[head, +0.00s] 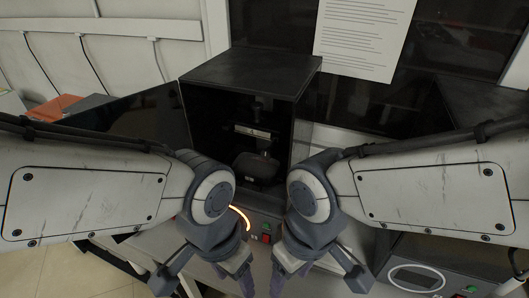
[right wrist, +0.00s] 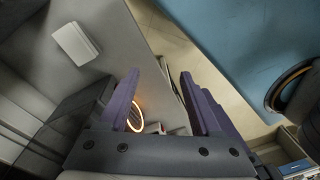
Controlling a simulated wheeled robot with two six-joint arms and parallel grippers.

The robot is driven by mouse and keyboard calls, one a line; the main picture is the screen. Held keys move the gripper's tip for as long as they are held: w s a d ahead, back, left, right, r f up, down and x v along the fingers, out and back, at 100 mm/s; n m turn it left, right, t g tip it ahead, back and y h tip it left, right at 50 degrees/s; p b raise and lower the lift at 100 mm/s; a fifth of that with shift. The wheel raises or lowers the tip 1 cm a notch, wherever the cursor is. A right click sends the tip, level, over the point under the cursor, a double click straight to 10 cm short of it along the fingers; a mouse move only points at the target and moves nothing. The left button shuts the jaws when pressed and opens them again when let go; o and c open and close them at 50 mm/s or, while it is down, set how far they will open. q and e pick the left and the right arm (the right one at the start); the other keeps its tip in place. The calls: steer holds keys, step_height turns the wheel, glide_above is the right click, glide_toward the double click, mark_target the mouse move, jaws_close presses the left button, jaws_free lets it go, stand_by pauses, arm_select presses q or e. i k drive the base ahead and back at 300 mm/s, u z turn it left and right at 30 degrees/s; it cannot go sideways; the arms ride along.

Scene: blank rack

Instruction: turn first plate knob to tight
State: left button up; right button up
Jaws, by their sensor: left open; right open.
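A black box (head: 252,75) with an open front stands at the centre of the head view. Inside it is a dark fixture with a pale crossbar (head: 252,131) and a small dark knob-like part (head: 258,106) above it. I cannot tell for sure whether this part is the first plate knob. My left gripper (head: 233,281) and right gripper (head: 290,279) are low in front of the box, side by side, both open with purple fingers. In the right wrist view, my right gripper (right wrist: 160,84) has nothing between its fingers.
A glowing orange ring (head: 240,217) and a red button (head: 266,239) are on the front below the box; the ring also shows in the right wrist view (right wrist: 138,122). A paper sheet (head: 364,37) hangs behind. An orange item (head: 58,107) lies at far left.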

mark_target(266, 154)
steer(key=z, duration=0.45)
steer(key=k, duration=0.8)
steer(key=u, duration=0.35)
steer(key=i, duration=0.45)
steer(key=z, duration=0.05)
